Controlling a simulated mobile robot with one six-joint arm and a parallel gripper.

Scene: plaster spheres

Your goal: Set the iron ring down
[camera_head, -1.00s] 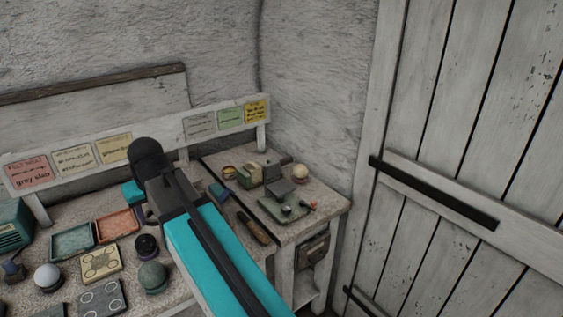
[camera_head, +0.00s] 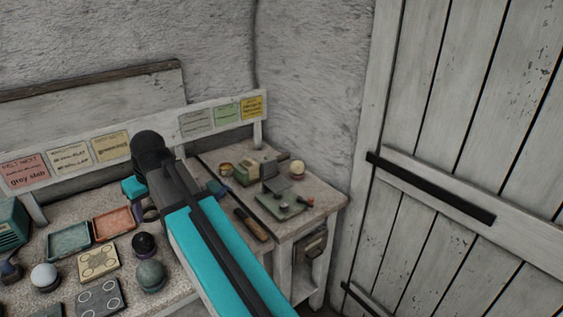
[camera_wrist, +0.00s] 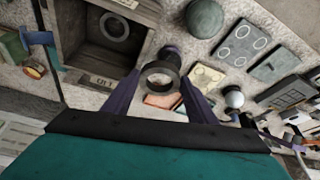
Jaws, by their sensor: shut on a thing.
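The iron ring (camera_wrist: 160,76) is a dark grey ring in the middle of the wrist view. My gripper (camera_wrist: 160,82) is shut on it, with one dark finger on each side. The ring appears held above the bench, with a dark ball and an orange tray behind it.
An open wooden box (camera_wrist: 75,45) with a pale ring shape inside stands at upper left in the wrist view. The bench holds a green tray (camera_head: 69,241), an orange tray (camera_head: 114,223), a grey-green ball (camera_head: 150,274), a white ball (camera_head: 44,275) and a circle-marked plate (camera_head: 98,262).

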